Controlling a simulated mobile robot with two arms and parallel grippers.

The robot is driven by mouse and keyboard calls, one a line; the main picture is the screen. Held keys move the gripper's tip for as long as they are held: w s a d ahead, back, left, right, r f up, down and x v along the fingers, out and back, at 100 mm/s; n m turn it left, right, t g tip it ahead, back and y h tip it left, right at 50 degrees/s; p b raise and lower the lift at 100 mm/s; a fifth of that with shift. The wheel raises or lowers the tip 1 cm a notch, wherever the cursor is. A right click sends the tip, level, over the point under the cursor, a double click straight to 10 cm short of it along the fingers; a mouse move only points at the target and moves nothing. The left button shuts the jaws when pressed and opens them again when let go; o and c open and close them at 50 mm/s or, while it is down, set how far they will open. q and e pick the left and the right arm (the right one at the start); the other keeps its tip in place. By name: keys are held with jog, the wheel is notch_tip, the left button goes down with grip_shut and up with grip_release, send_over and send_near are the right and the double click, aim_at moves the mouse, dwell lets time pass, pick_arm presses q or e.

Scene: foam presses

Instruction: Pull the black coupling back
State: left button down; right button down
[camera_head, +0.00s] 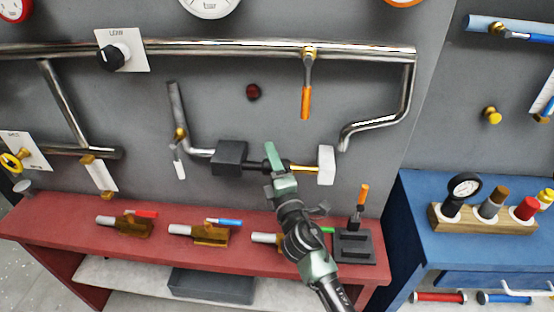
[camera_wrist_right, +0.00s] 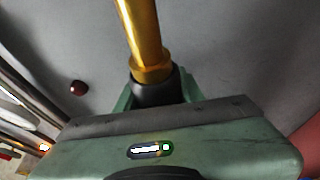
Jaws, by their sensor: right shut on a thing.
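The black coupling (camera_wrist_right: 154,88) sits around a brass rod (camera_wrist_right: 140,35) in the right wrist view. In the head view the brass rod (camera_head: 303,168) runs right from the coupling to a white block. A dark grey block (camera_head: 230,157) stands on the coupling's left, with a short black piece between. My right gripper (camera_head: 270,162) is shut on the black coupling, which its green fingers partly hide in the head view. The right wrist view shows the wide green gripper body below the coupling. My left gripper is not in view.
A white block (camera_head: 326,165) is at the rod's right end. Steel pipes (camera_head: 200,48) run along the grey wall, with an orange-handled valve (camera_head: 306,100) above. A red bench (camera_head: 60,218) below holds several brass fittings. A blue bench (camera_head: 420,215) stands right.

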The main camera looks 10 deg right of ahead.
jog(key=c, duration=0.9)
grip_release()
jog(key=shift+a, duration=0.4)
jog(key=shift+s+d+f, duration=0.2)
jog(key=shift+s, duration=0.15)
jog(key=s+f+b, duration=0.1)
jog(key=s, duration=0.6)
jog(key=shift+b, duration=0.3)
jog(key=shift+f, duration=0.1)
